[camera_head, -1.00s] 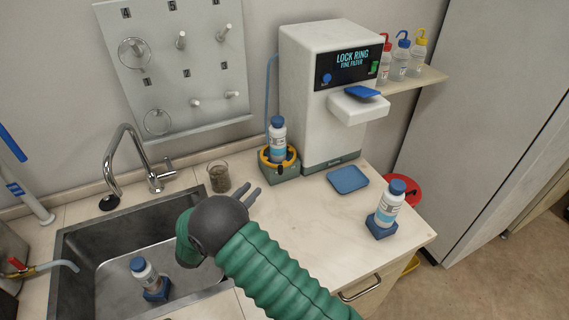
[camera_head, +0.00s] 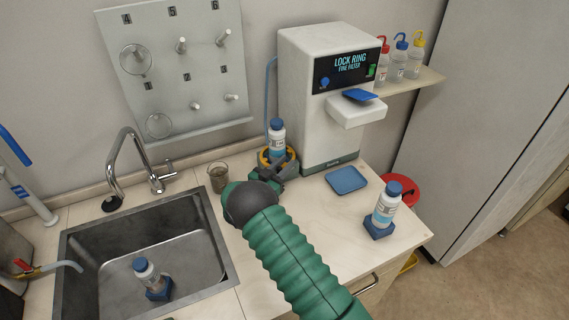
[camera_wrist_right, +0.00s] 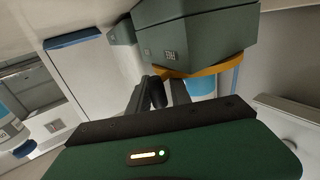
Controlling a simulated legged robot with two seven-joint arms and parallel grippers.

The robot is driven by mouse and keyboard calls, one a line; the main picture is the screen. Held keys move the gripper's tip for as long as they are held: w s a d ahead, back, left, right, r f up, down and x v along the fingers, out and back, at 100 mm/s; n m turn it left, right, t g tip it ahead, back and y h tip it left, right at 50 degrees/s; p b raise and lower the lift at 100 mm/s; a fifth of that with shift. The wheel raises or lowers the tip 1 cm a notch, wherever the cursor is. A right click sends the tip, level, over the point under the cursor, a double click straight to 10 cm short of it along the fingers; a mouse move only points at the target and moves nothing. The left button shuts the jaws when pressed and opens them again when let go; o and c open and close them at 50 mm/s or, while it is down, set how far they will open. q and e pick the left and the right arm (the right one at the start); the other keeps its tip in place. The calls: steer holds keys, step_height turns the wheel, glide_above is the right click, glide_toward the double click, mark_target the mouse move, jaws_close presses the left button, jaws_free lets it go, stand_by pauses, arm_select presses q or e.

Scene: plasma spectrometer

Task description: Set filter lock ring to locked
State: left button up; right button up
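The yellow lock ring (camera_head: 263,159) sits around the foot of a blue-capped white bottle (camera_head: 277,138) on the grey-green holder beside the machine. My right gripper (camera_head: 279,176) is at the front of this holder and hides part of the ring. In the right wrist view the yellow ring (camera_wrist_right: 207,68) and the holder (camera_wrist_right: 200,35) show beyond the fingers. The right gripper's fingers (camera_wrist_right: 158,96) are apart, with a dark rounded stub between them; whether they touch it I cannot tell. My left gripper is not in view.
The white machine (camera_head: 318,60) reads "LOCK RING FINE FILTER". A glass beaker (camera_head: 218,178) stands left of the holder. A blue tray (camera_head: 346,180) and a bottle on a blue base (camera_head: 379,228) are to the right. The sink (camera_head: 190,255) is at the left.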

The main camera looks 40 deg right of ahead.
jaws_close()
stand_by(1.4)
